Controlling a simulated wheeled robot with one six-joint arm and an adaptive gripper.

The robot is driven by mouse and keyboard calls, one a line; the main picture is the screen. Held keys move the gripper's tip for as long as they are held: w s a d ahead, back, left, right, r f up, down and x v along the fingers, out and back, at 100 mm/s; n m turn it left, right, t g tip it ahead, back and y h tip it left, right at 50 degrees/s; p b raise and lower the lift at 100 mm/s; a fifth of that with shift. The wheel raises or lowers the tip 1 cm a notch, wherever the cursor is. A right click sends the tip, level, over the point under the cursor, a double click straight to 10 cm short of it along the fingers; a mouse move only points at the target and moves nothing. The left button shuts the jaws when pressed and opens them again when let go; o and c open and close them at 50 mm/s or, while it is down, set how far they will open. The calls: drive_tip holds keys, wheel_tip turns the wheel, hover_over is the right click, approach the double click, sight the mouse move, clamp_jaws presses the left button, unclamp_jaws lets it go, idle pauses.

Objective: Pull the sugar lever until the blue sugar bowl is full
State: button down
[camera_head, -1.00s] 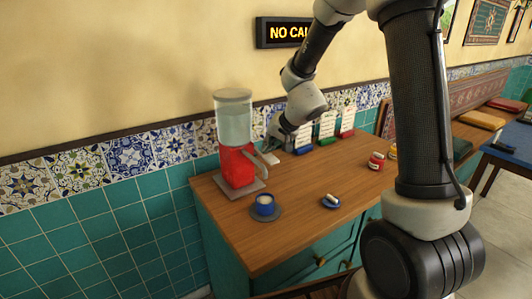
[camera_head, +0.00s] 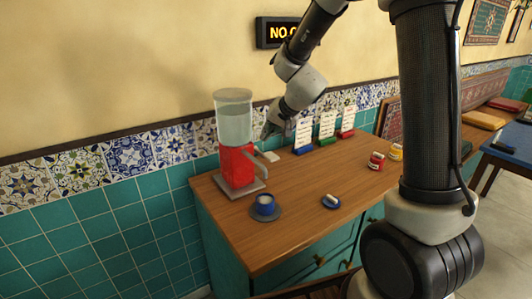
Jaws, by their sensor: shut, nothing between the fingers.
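The red sugar dispenser (camera_head: 238,168) with a clear hopper (camera_head: 234,118) stands at the left end of the wooden counter, on a grey base plate. Its pale lever (camera_head: 270,156) sticks out on the right side. The blue sugar bowl (camera_head: 265,204) stands on a dark saucer in front of the dispenser, with pale content showing inside; its exact level is too small to tell. My gripper (camera_head: 264,134) is shut and empty, just above the lever and right of the hopper; whether it touches the lever is unclear.
A small blue dish (camera_head: 331,201) with a pale piece lies on the counter (camera_head: 290,240). Blue, green and red card holders (camera_head: 327,138) stand along the wall. Red (camera_head: 377,161) and yellow (camera_head: 396,152) tins stand further right. The counter's front middle is clear.

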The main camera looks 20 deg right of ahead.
wheel_tip(320, 180, up, 3)
drive_tip(key=shift+w+f, duration=0.1)
drive_tip(key=shift+f, duration=0.1)
idle(0.5)
drive_tip(key=n+g, duration=0.1)
drive_tip(key=g, duration=0.1)
hover_over(270, 157)
wheel_tip(270, 157, down, 3)
drive_tip(key=shift+w+r, duration=0.1)
drive_tip(key=s+d+r+n+h, duration=0.1)
drive_tip(key=s+d+r, duration=0.2)
drive_tip(key=s, duration=0.7)
drive_tip(key=s+d+r+n+h, duration=0.1)
drive_tip(key=s+d+r, duration=0.3)
drive_tip(key=s, duration=0.6)
drive_tip(key=s+d+r+n+g+h, duration=0.1)
drive_tip(key=s+d+r, duration=0.2)
drive_tip(key=s+d, duration=0.4)
drive_tip(key=shift+s+d+r, duration=0.2)
drive_tip(key=shift+s+r, duration=0.2)
drive_tip(key=shift+s, duration=1.1)
